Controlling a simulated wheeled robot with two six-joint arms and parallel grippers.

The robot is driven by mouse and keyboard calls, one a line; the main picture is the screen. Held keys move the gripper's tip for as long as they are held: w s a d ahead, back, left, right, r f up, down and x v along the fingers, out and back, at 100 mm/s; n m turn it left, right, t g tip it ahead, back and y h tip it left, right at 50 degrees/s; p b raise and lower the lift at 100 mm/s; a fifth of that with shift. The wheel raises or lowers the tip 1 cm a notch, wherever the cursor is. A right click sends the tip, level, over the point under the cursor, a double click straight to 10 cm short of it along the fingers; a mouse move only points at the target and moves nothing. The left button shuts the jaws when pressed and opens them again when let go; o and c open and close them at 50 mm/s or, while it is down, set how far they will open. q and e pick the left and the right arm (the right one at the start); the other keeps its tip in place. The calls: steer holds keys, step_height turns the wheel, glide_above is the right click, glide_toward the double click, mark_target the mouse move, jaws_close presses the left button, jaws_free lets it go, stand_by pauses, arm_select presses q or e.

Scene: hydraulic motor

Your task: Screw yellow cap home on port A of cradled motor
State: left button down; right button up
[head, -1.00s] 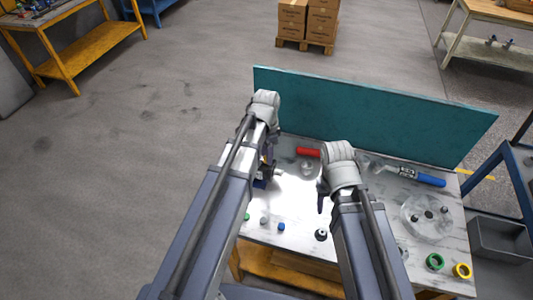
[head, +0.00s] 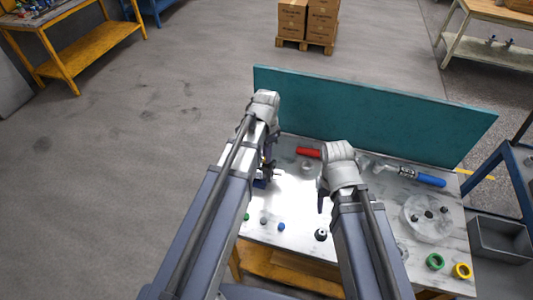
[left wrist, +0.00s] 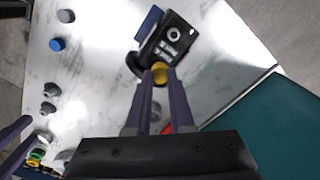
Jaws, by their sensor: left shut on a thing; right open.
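The yellow cap (left wrist: 160,69) is between the fingertips of my left gripper (left wrist: 159,74), which is shut on it. The black motor (left wrist: 174,37) lies just beyond the cap in the left wrist view, with a blue part (left wrist: 148,24) beside it. The cap is at the motor's near edge; whether it is seated on port A cannot be told. In the head view my left gripper (head: 268,168) is at the motor, which is mostly hidden by my arm; a bit of blue (head: 260,183) shows. My right gripper (head: 321,197) is open and empty above the table, right of the motor.
A teal panel (head: 370,120) stands along the table's back. A red cylinder (head: 308,152), a blue-handled tool (head: 430,180), a clear dish (head: 412,226), a green ring (head: 435,261) and a yellow ring (head: 462,270) lie around. A blue cap (head: 281,227) and small parts lie in front.

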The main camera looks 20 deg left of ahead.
arm_select(q)
steer(key=m, duration=0.5)
steer(key=shift+f, duration=0.1)
steer(key=shift+m, duration=0.3)
steer(key=m, duration=0.4)
steer(key=c, duration=0.9)
jaws_free()
